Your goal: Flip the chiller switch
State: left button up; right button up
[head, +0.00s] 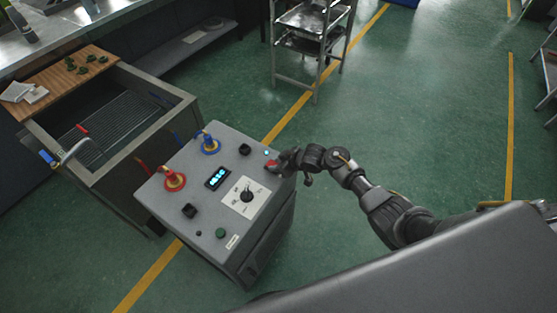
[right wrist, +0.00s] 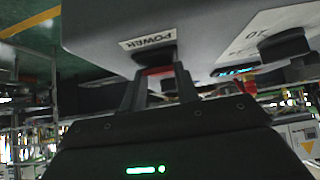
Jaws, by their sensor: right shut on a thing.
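The chiller (head: 225,160) is a grey box with a sloped top panel in the middle of the head view. Its panel has a lit blue display (head: 218,177) and a black dial on a white plate (head: 244,197). My right gripper (head: 276,163) is at the panel's far right corner. In the right wrist view its fingers (right wrist: 158,84) are shut on the red power switch (right wrist: 158,71), beside the "POWER" label (right wrist: 148,41). The fingers partly hide the switch, and I cannot tell its position. A small blue-white light (head: 266,153) shows near it. My left gripper is out of view.
Red (head: 174,180) and blue (head: 209,144) hose fittings stand on the panel's left side. An open metal tank (head: 185,113) with a wooden board (head: 62,80) adjoins at the left. A metal rack cart (head: 316,55) stands behind. The green floor at right is clear.

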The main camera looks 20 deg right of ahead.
jog(key=o, duration=1)
jog(key=v, duration=1)
jog(key=shift+s+d+r+p, duration=0.15)
jog(key=shift+s+r+p, duration=0.05)
jog(key=shift+r+p, duration=0.1)
